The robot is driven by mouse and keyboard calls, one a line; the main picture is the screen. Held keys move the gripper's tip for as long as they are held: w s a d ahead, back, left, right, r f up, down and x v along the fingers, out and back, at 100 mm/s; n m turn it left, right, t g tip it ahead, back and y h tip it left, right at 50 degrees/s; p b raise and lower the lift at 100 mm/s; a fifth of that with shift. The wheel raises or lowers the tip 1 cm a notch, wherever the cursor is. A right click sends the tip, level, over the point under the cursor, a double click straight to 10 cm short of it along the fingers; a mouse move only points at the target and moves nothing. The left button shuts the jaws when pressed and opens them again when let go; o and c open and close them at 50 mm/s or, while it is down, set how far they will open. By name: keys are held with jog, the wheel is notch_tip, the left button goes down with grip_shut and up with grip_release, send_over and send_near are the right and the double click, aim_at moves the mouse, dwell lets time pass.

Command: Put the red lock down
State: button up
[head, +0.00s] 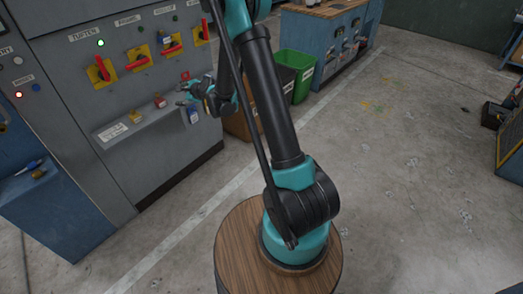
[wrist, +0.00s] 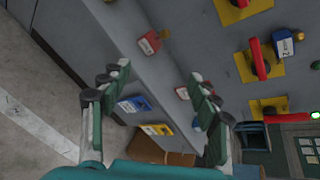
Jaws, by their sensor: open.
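My gripper (wrist: 157,80) is open, with its two fingers spread over the grey ledge (wrist: 122,48) of the control cabinet; nothing is clasped between them. A red lock (wrist: 150,42) with its shackle showing is beyond the fingertips near the top of the wrist view. A second red item (wrist: 183,93), perhaps a lock, is close beside the right finger, partly hidden; I cannot tell whether they touch. In the head view, one red block-like lock (head: 159,101) sits on the ledge, left of my gripper (head: 184,93).
Red switch levers on yellow plates (head: 102,72) line the cabinet above. A blue tag or lock (wrist: 285,45) is at one lever. A green bin (head: 298,72) stands to the right.

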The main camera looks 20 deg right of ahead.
jog(key=s+d+n+g+h, duration=0.2)
jog(key=s+d+n, duration=0.4)
jog(key=s, duration=0.8)
jog(key=s+d+n+g+h, duration=0.2)
jog(key=s+d+n, duration=0.5)
jog(key=s, duration=0.8)
jog(key=s+d+n+g+h, duration=0.2)
jog(key=s+d+n, duration=0.4)
jog(key=s+d, duration=0.5)
jog(key=s+h, duration=0.1)
jog(key=s, duration=0.2)
jog(key=shift+s+d+f+n+h, duration=0.2)
jog(key=shift+s+f+n+h, duration=0.1)
jog(key=shift+f+n, duration=0.1)
jog(key=shift+w, duration=0.1)
